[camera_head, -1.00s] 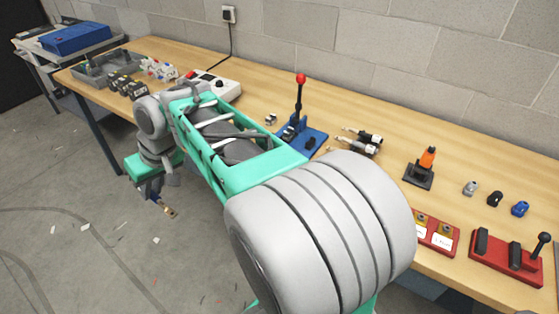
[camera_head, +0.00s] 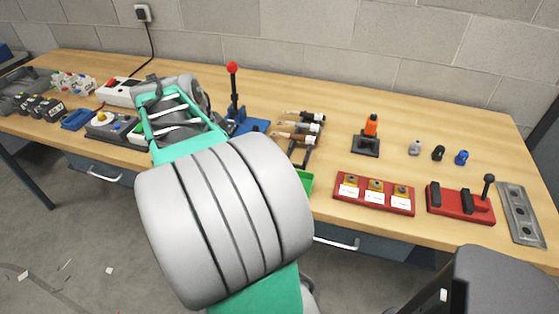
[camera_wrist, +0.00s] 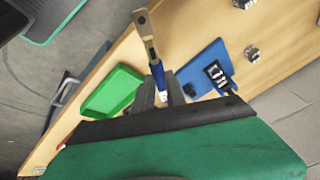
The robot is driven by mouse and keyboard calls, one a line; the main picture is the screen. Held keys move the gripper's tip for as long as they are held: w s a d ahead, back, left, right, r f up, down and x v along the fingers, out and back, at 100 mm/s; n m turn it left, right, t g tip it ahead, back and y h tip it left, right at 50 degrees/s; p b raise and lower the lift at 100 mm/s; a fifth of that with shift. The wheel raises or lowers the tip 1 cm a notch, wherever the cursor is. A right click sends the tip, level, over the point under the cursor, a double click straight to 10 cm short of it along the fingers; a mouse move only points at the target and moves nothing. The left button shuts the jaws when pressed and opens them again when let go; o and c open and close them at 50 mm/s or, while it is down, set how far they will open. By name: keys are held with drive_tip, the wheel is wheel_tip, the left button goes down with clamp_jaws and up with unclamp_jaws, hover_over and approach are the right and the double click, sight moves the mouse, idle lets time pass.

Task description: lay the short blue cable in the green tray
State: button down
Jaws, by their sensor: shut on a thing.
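In the wrist view my gripper (camera_wrist: 161,92) is shut on the short blue cable (camera_wrist: 157,74). The cable's blue part sits between the dark fingers, and its flat metal lug sticks out beyond them. The green tray (camera_wrist: 113,90) lies left of the fingers in the wrist view, near the bench's front edge; its visible floor is empty. In the head view only a green corner of the tray (camera_head: 305,181) shows beside my arm. My gripper and the cable are hidden behind my arm there.
A blue press with a red knob (camera_head: 234,98) stands behind my arm. A red block with labels (camera_head: 374,194) and a red lever fixture (camera_head: 461,203) line the front right. The bench between has bare wood.

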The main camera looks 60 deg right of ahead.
drive_tip(key=s+d+m+g+y+b, duration=0.1)
drive_tip(key=s+d+m+g, duration=0.15)
drive_tip(key=s+m, duration=0.45)
drive_tip(key=s+d+m+g+y+b, duration=0.1)
drive_tip(key=s+d+m+g, duration=0.15)
drive_tip(key=s+m, duration=0.5)
drive_tip(key=f+b, duration=0.2)
drive_tip(key=f+n+b, duration=0.1)
drive_tip(key=f+b, duration=0.1)
drive_tip(key=f, duration=0.1)
drive_tip(key=s+f+n+b, duration=0.1)
drive_tip(key=f+b, duration=0.1)
drive_tip(key=shift+f, duration=0.2)
drive_tip(key=shift+f+b, duration=0.45)
drive_tip(key=shift+b, duration=0.05)
drive_tip(key=c, duration=1.3)
unclamp_jaws()
drive_tip(key=shift+a, duration=0.1)
drive_tip(key=p+v, duration=0.3)
drive_tip(key=v, duration=0.5)
drive_tip(key=shift+p, duration=0.35)
drive_tip(key=shift+d, duration=0.2)
